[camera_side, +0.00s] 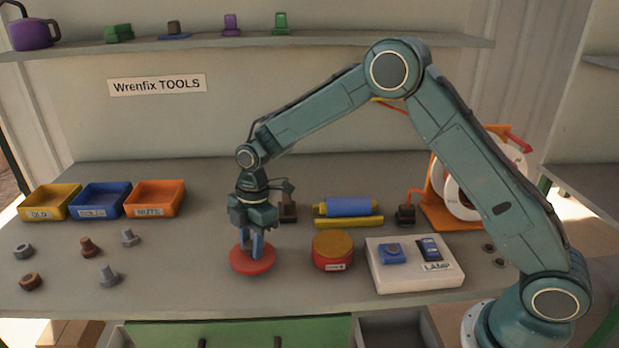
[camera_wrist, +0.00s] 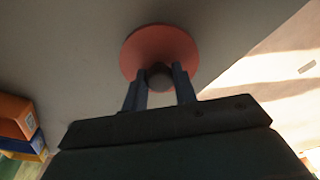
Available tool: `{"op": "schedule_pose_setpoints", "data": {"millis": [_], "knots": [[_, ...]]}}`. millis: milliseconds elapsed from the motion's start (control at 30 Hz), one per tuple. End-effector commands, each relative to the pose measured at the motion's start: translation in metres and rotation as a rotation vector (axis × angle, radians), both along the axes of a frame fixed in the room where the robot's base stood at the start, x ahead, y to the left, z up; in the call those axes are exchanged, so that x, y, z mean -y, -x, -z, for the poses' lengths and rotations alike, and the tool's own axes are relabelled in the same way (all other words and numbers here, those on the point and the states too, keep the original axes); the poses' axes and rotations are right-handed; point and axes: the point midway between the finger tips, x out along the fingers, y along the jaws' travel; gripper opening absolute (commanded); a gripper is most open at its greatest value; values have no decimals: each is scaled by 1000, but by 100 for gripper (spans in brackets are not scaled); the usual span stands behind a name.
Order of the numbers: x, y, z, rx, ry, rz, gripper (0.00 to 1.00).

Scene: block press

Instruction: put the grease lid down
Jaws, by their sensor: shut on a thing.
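The grease lid is a round red disc (camera_side: 250,264) in the side view, at the front middle of the bench. It also shows in the wrist view (camera_wrist: 160,42), with a dark knob between the fingers. My gripper (camera_side: 257,250) points down and is shut on the knob; its fingers also show in the wrist view (camera_wrist: 160,82). The lid looks level and low over the bench top. I cannot tell if it touches. A red tin (camera_side: 332,262) with an orange-yellow top stands just right of the lid, apart from it.
A white board (camera_side: 447,280) with blue parts lies right of the tin. A blue roll (camera_side: 348,207) is behind the tin. Loose bolts and nuts (camera_side: 108,275) lie to the left, in front of yellow, blue and orange bins (camera_side: 154,200). Bare bench lies between bolts and lid.

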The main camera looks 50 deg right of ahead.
Motion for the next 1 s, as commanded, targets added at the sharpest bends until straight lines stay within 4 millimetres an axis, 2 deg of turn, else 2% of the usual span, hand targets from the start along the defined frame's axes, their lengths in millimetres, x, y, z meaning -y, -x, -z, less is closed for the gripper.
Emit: {"op": "schedule_pose_setpoints", "data": {"millis": [100,233,700,733,800,833,1000], "knots": [[0,0,16,-3,1,0,5],[0,0,26,-1,0,0,5],[0,0,30,-1,0,0,5],[0,0,30,-1,0,0,32],[0,0,30,-1,0,0,45],[0,0,30,-1,0,0,49],[0,0,30,0,0,0,49]]}}
